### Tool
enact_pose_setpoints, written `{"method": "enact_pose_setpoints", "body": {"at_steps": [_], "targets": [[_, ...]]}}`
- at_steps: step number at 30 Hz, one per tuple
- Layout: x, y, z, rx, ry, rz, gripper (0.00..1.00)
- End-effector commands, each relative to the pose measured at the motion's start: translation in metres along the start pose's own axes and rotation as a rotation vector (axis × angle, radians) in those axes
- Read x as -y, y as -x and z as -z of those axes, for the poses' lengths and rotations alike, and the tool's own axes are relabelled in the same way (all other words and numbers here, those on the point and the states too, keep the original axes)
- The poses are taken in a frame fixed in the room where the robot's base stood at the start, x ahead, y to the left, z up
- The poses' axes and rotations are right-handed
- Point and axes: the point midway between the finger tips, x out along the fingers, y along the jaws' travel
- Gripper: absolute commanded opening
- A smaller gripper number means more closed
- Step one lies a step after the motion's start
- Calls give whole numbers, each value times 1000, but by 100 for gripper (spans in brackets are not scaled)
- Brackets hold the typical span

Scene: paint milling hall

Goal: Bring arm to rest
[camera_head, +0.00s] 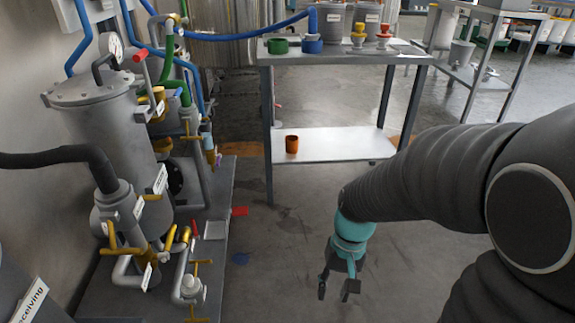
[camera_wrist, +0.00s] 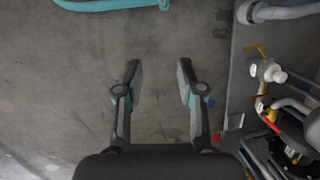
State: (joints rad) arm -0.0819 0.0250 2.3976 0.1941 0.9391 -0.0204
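My gripper (camera_head: 338,287) hangs at the end of my grey arm in the lower middle of the head view. It points down over bare grey floor, to the right of the pipe skid. In the wrist view my gripper (camera_wrist: 160,90) shows two fingers spread apart with only floor between them. It is open and empty, and touches nothing. My arm reaches in from the right edge of the head view and is bent downward at the teal wrist.
A grey pipe skid (camera_head: 222,190) with a tank (camera_head: 105,130) and yellow-handled valves stands at the left. A metal table (camera_head: 345,58) stands behind my gripper, with an orange cup (camera_head: 292,144) on its lower shelf. A second table (camera_head: 490,80) is at back right.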

Motion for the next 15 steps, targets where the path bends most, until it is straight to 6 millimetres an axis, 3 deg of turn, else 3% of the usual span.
{"method": "enact_pose_setpoints", "body": {"at_steps": [3, 15], "targets": [[-9, 35, -9, -109, 22, -36, 38], [-30, 131, -51, -441, 80, -129, 38]]}}
